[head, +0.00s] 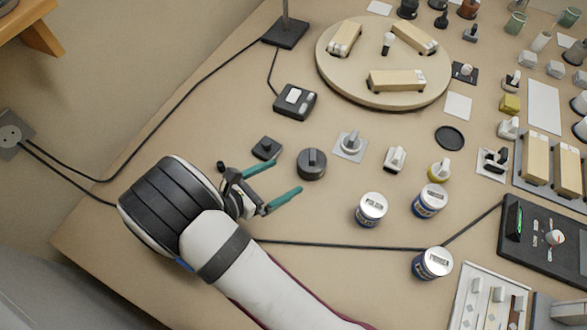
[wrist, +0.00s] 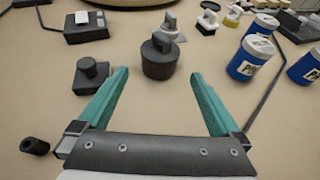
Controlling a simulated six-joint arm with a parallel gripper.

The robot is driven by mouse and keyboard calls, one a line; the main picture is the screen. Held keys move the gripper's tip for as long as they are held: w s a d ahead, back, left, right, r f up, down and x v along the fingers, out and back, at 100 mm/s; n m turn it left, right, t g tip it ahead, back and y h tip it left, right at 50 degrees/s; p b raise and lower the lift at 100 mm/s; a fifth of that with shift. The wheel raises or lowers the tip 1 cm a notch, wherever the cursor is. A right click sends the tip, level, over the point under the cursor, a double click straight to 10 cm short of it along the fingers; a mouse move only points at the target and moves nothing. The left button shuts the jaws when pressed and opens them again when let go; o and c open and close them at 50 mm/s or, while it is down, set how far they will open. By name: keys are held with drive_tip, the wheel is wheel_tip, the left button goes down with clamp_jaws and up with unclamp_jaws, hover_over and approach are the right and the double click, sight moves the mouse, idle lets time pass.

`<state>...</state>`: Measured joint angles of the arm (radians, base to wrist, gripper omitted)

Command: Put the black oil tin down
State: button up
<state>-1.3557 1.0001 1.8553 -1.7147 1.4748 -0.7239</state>
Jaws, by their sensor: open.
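The black oil tin (head: 311,163) is a dark, squat, round can with a raised grip on its lid. It stands upright on the bench, and in the wrist view (wrist: 159,58) it is centred just ahead of the fingertips. My gripper (head: 289,176) is low over the bench with its two teal fingers spread wide. It also shows in the wrist view (wrist: 160,74), with nothing held between the fingers. The tin appears apart from both fingers.
A small black knobbed block (head: 267,148) sits close beside one finger. A small black cylinder (wrist: 34,146) lies near the gripper's base. Blue-labelled jars (head: 371,209) stand to the right. A round board (head: 340,80) with wooden blocks is farther back. A cable (head: 340,245) crosses the bench.

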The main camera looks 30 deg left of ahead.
drive_tip(key=shift+s+a+r, duration=0.15)
drive_tip(key=shift+s, duration=0.1)
drive_tip(key=w+d+r+m+g+h, duration=0.1)
drive_tip(key=d+r+m+g+h, duration=0.1)
drive_tip(key=d+r+m+g, duration=0.45)
drive_tip(key=d+r+m+g+h, duration=0.2)
drive_tip(key=d+r+m, duration=0.2)
drive_tip(key=d+m, duration=0.6)
drive_tip(key=s+d+r+m+g+y, duration=0.2)
drive_tip(key=s+d+r+m+y, duration=0.1)
drive_tip(key=s+m, duration=0.4)
drive_tip(key=s+d+r+m+g+y, duration=0.2)
drive_tip(key=s+d+m+y, duration=0.4)
drive_tip(key=m, duration=0.7)
drive_tip(key=shift+s+r+m+y, duration=0.35)
drive_tip(key=shift+s+r+y, duration=0.15)
drive_tip(key=shift+s+y, duration=0.45)
